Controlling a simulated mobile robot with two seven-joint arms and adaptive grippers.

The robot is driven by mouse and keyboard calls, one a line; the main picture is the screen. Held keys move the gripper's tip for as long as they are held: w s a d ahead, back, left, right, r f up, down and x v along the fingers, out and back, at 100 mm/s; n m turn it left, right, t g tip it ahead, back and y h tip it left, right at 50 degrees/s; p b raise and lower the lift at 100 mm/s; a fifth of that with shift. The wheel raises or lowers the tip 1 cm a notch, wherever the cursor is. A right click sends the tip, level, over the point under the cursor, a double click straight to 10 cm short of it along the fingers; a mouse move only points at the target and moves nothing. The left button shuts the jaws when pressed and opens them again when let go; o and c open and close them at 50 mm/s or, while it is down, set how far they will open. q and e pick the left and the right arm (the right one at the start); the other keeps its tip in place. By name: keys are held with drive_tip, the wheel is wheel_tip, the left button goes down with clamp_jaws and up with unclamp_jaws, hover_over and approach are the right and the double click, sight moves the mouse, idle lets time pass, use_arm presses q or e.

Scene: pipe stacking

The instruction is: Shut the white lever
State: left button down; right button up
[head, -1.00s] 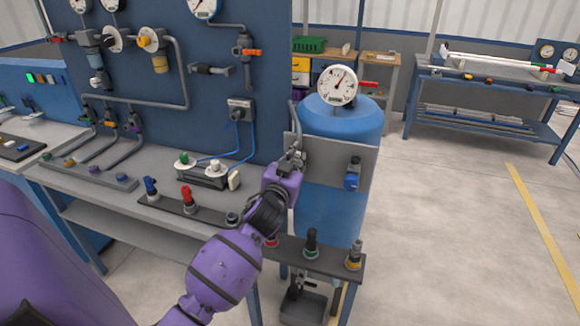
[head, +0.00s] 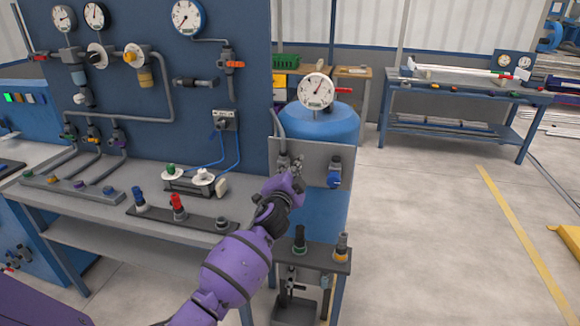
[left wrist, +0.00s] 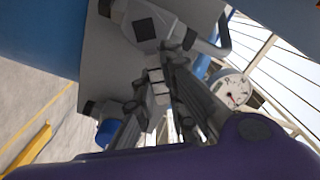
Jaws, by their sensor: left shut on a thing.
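The white lever (left wrist: 158,88) shows in the left wrist view as a short pale piece between my fingers, below a grey valve body (left wrist: 150,25). My left gripper (left wrist: 165,75) is shut on it. In the head view my left gripper (head: 297,174) is in front of the grey plate (head: 312,152) on the blue tank (head: 322,125), right of the small grey valve (head: 283,164). The lever is hard to make out there behind the fingers. My right gripper is in neither view.
A blue-knobbed valve (head: 334,172) sits on the plate, right of my gripper; its blue knob (left wrist: 108,131) also shows in the left wrist view. A gauge (head: 315,91) tops the tank. A bench (head: 160,205) with fittings stands left.

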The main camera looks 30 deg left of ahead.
use_arm(q)
drive_tip(key=shift+w+d+f+m, duration=0.15)
drive_tip(key=shift+f+m, duration=0.4)
drive_tip(key=shift+m, duration=0.6)
drive_tip(key=shift+s+d+f+m, duration=0.15)
drive_tip(key=shift+f+m, duration=0.4)
drive_tip(key=shift+m, duration=0.65)
drive_tip(key=shift+w+d+f+m, duration=0.15)
drive_tip(key=shift+f+m, duration=0.4)
drive_tip(key=shift+m, duration=0.6)
drive_tip(key=shift+f, duration=0.1)
drive_tip(key=c, duration=1.8)
unclamp_jaws()
drive_tip(key=v, duration=1.2)
